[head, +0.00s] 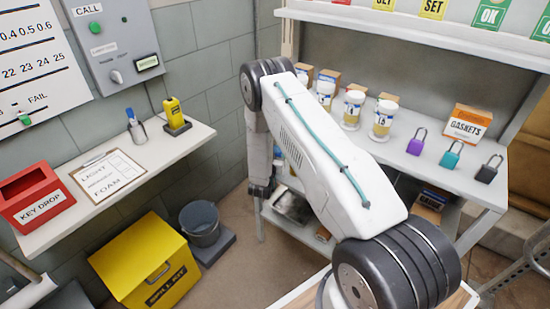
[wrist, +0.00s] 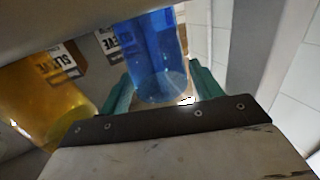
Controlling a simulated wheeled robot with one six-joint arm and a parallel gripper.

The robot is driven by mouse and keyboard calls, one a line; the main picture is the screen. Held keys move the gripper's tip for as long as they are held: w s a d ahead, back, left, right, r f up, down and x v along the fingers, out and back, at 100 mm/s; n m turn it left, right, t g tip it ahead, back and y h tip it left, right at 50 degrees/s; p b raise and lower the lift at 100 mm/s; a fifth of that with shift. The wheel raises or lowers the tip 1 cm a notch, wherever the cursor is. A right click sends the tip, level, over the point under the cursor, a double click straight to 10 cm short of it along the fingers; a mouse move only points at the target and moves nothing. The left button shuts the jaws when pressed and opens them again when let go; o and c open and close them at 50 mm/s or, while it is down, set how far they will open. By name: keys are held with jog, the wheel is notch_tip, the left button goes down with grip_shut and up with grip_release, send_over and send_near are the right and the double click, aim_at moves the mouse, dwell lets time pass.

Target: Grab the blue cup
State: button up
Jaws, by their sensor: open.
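In the wrist view, the blue cup (wrist: 152,45) is see-through and stands at the top centre, between the two green fingers of my gripper (wrist: 162,82). The fingers are open, one on each side of the cup's near end. I cannot tell whether either finger touches it. The cup's upper part is cut off by the frame edge. In the head view, I cannot make out the blue cup or my fingertips; my arm covers much of the shelf unit.
A yellow see-through cup (wrist: 45,100) is close on the left in the wrist view, with labelled boxes (wrist: 68,60) behind. In the head view, the shelf unit (head: 455,187) holds several jars, padlocks and a gaskets box (head: 466,127). A yellow chest (head: 145,262) and grey bucket (head: 203,222) stand left.

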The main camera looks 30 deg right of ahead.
jog(key=shift+w+d, duration=0.2)
jog(key=shift+w, duration=0.1)
jog(key=c, duration=0.7)
jog(key=shift+r, duration=0.1)
